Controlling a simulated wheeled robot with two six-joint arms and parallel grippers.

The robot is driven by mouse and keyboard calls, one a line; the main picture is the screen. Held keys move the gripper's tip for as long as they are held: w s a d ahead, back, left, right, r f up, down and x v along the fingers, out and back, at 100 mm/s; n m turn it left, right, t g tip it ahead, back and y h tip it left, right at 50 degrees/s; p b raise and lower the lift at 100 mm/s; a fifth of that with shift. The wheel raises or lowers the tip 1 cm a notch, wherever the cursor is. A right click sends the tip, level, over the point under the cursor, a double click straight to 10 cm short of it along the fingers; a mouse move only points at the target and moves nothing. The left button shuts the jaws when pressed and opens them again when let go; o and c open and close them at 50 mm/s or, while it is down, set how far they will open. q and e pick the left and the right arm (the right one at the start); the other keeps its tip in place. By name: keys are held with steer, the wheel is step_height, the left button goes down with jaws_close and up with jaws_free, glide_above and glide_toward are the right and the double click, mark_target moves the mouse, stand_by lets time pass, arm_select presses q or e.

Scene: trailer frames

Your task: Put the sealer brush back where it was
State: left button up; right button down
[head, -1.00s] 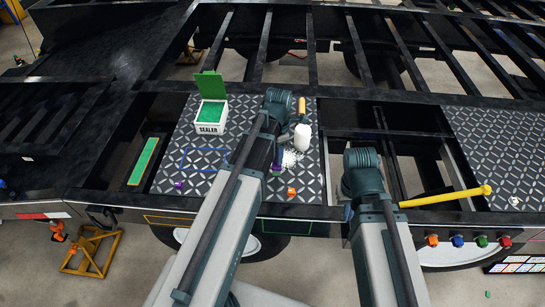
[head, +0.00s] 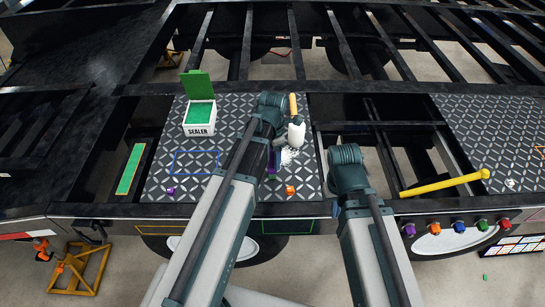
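A slim orange-yellow handle (head: 293,104), which may be the sealer brush, shows just right of my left arm's upper joint. A white bottle-like shape (head: 297,133) is directly below it; I cannot tell whether the two are joined. A white speckled patch (head: 289,156) lies on the diamond-plate panel (head: 230,107) below. The white SEALER box (head: 199,130) stands on the panel's left part, its green lid raised and green inside.
A blue outlined rectangle (head: 196,163) marks bare panel below the box. Purple (head: 171,190) and orange (head: 290,190) pieces lie near the front edge. A yellow-handled tool (head: 440,185) spans the right opening. Coloured knobs (head: 459,227) line the front rail.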

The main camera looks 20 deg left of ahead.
arm_select(q)
steer(key=shift+f, duration=0.15)
step_height(320, 180, up, 14)
steer(key=p, duration=1.3)
steer(key=shift+d+p, duration=0.1)
steer(key=shift+p, duration=0.25)
steer(key=shift+s+d+m, duration=0.15)
steer(key=shift+d+m, duration=0.05)
steer(key=shift+m, duration=0.2)
steer(key=s+d+m, duration=0.5)
steer(key=s+m, duration=0.2)
steer(key=m, duration=0.7)
steer(key=s+d+m+y, duration=0.1)
steer(key=s+d+m, duration=0.3)
steer(key=m, duration=1.1)
steer(key=s, duration=0.3)
steer(key=shift+d, duration=0.4)
steer(key=shift+f, duration=0.1)
step_height(320, 180, down, 10)
steer(key=b, duration=1)
steer(key=shift+f+m+b, duration=0.2)
steer(key=shift+m+b, duration=0.1)
steer(key=shift+b, duration=0.05)
